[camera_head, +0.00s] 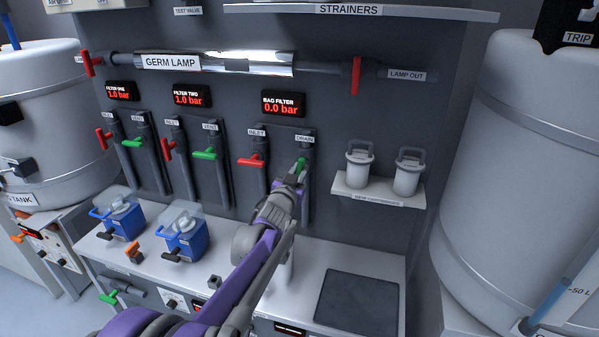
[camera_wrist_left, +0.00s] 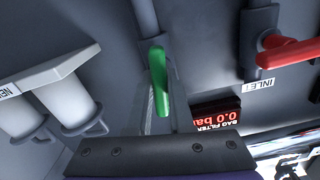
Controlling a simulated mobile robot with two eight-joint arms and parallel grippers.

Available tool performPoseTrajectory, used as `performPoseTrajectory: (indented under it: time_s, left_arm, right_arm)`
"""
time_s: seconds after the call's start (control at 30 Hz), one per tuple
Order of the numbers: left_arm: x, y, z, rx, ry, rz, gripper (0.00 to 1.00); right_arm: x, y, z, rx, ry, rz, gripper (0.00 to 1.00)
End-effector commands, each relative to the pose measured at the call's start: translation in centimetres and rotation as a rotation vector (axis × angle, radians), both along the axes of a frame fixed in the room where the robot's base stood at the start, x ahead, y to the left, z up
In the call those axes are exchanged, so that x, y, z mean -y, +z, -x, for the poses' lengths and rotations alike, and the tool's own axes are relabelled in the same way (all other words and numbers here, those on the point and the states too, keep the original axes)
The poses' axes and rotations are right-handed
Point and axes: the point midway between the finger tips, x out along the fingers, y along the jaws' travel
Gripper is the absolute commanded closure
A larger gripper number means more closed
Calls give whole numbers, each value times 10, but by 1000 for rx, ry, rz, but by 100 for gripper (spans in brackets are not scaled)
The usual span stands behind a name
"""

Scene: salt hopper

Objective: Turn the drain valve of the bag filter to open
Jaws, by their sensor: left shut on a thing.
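The drain valve has a green handle (camera_head: 302,164) under the DRAIN label (camera_head: 305,139), on the right pipe below the bag filter display. In the left wrist view the green handle (camera_wrist_left: 159,78) looks roughly in line with its pipe. My left gripper (camera_head: 296,176) is at this handle and shut on it; the arm hides part of the handle and pipe in the head view. The bag filter display (camera_head: 283,104) reads 0.0 bar. The red inlet handle (camera_head: 252,161) beside it lies crosswise to its pipe. My right gripper is out of view.
A small shelf (camera_head: 378,190) with two strainers (camera_head: 359,169) (camera_head: 409,172) is close on the right. The filter two vent handle (camera_head: 205,154) is farther left. Two blue containers (camera_head: 120,217) (camera_head: 184,236) stand on the bench. A dark mat (camera_head: 357,300) lies at the right and looks clear.

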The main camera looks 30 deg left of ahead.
Motion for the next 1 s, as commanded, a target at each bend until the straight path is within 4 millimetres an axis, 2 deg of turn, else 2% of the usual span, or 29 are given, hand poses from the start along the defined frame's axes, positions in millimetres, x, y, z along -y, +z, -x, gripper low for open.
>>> performPoseTrajectory:
  time_s: [0.33,0.87,0.9,1.0]
  left_arm:
    - [0,-1,0,32,0,139,100]
    - [0,-1,0,38,0,164,100]
    - [0,-1,0,38,0,164,78]
    - [0,-1,0,38,0,164,60]
  right_arm:
    - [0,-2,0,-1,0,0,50]
    - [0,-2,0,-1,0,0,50]
    - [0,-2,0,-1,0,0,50]
    - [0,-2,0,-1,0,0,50]
